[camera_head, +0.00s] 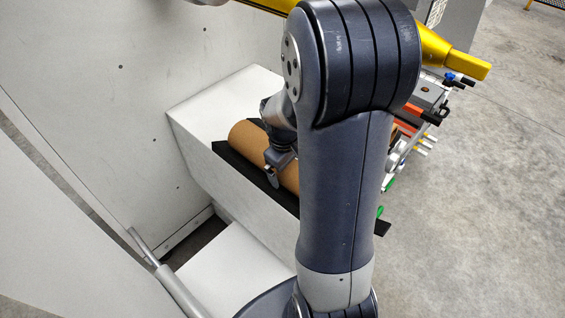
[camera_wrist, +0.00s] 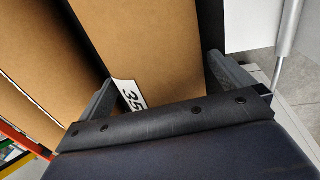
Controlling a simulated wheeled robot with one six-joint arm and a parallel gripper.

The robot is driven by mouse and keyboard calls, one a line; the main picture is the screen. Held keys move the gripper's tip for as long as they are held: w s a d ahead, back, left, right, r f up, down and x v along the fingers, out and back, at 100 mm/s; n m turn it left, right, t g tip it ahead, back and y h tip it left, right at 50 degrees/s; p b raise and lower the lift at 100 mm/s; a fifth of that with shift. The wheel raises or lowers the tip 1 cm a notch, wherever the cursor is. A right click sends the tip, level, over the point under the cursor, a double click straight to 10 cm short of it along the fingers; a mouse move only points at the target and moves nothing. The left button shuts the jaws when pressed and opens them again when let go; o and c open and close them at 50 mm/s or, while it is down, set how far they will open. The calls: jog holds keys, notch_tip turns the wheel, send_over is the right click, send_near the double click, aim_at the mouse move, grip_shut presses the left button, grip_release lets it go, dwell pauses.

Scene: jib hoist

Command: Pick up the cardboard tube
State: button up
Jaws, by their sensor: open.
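The cardboard tube (camera_head: 248,140) is a brown cylinder lying on its side on a black support (camera_head: 226,156) on top of a white block. My arm hides its right part. My gripper (camera_head: 272,172) is at the tube's side, low over it, in the head view. In the wrist view my gripper (camera_wrist: 161,68) is open, with one finger on each side of a brown surface, which appears to be the tube (camera_wrist: 150,40). A white label (camera_wrist: 129,94) reading "35" shows between the fingers. I cannot tell whether the fingers touch the tube.
The white block (camera_head: 200,115) stands against a pale panel (camera_head: 90,80). A yellow bar (camera_head: 460,65) crosses at the upper right. A cluster of tools and fittings (camera_head: 430,100) is right of my arm. Open concrete floor (camera_head: 480,210) lies to the right.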

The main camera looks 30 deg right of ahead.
jog(key=shift+c, duration=0.2)
jog(key=shift+r, duration=0.1)
jog(key=c, duration=1.3)
